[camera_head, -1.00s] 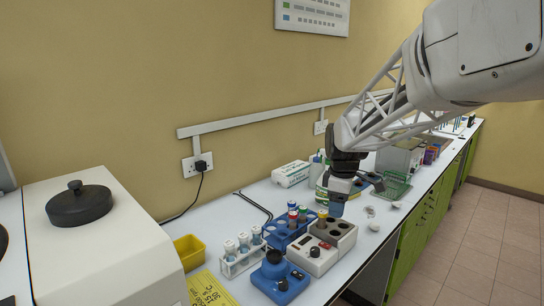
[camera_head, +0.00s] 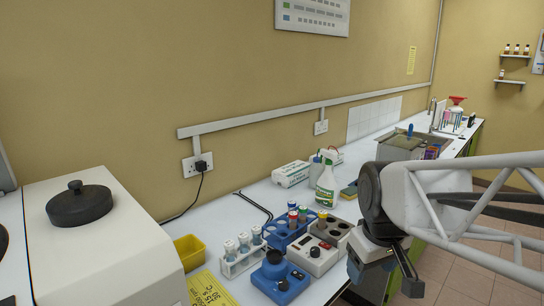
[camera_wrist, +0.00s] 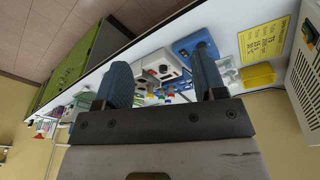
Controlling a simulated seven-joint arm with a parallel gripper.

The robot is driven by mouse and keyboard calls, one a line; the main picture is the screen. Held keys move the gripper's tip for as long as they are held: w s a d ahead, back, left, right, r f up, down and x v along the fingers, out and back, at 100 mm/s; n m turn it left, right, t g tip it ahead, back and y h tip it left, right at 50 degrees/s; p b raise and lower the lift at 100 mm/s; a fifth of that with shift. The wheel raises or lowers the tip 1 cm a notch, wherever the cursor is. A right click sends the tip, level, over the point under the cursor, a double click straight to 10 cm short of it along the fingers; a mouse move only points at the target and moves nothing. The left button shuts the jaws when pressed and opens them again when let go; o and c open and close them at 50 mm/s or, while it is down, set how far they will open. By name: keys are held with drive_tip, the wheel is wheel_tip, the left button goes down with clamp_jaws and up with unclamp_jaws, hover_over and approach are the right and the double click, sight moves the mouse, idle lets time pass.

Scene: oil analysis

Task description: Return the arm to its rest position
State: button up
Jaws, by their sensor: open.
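My gripper (camera_head: 384,278) hangs in the lower right of the head view, in front of the bench's right edge. Its fingers point down and stand apart. In the wrist view the two blue-grey ribbed fingers of my gripper (camera_wrist: 162,72) are spread with nothing between them. My arm comes in from the right of the head view and covers part of the green cabinets and floor.
On the bench stand a grey block with holes (camera_head: 338,222), a white device with a red display (camera_head: 316,262), a blue tube rack (camera_head: 280,236), a blue mixer (camera_head: 277,282), a white vial rack (camera_head: 240,262) and a spray bottle (camera_head: 327,188). A large white machine (camera_head: 95,245) fills the left.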

drive_tip(key=s+f+m, duration=0.3)
drive_tip(key=s, duration=0.6)
drive_tip(key=shift+s+m, duration=0.25)
drive_tip(key=shift+m, duration=0.15)
